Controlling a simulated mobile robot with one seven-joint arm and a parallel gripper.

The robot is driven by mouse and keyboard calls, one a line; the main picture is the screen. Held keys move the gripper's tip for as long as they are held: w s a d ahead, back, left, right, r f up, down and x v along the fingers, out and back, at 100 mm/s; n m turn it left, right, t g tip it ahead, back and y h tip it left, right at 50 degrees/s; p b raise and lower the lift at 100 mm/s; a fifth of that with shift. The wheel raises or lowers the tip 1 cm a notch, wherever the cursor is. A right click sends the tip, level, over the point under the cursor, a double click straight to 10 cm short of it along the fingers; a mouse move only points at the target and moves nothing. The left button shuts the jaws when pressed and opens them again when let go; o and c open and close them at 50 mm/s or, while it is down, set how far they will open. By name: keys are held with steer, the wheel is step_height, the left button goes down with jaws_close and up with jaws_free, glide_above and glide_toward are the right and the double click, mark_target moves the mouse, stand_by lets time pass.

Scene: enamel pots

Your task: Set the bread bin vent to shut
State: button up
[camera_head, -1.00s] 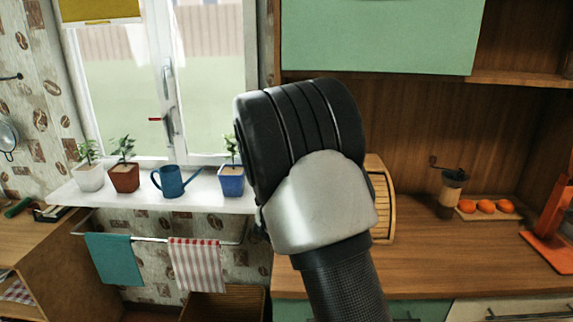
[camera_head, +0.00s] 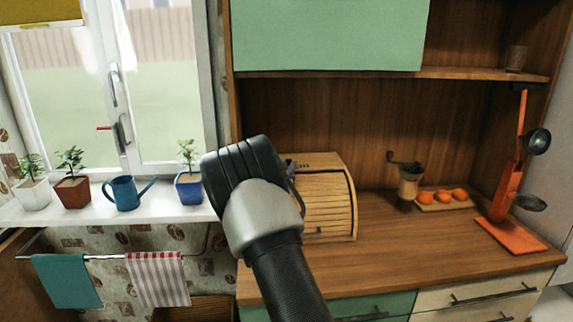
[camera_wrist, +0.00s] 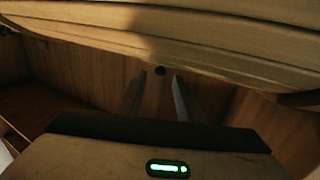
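The wooden bread bin (camera_head: 335,200) with a slatted roll front stands on the counter, just right of my forearm in the head view. My arm hides its left part. Small dark marks show on its top, but I cannot tell whether they are the vent. In the wrist view, pale wooden slats (camera_wrist: 210,35), probably the bin's, cross the top of the picture. My gripper (camera_wrist: 160,78) shows two dark fingers apart with nothing seen between them. A small dark round spot lies just beyond the fingertips; I cannot tell what it is. The vent's setting is not readable.
A coffee grinder (camera_head: 409,182), a board with oranges (camera_head: 443,196) and an orange stand (camera_head: 508,195) are to the right. Potted plants and a blue watering can (camera_head: 125,193) line the windowsill. The counter (camera_head: 400,245) in front of the bin is clear.

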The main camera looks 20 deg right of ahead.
mark_target(288, 161)
steer(key=shift+x, duration=1.55)
jaws_close()
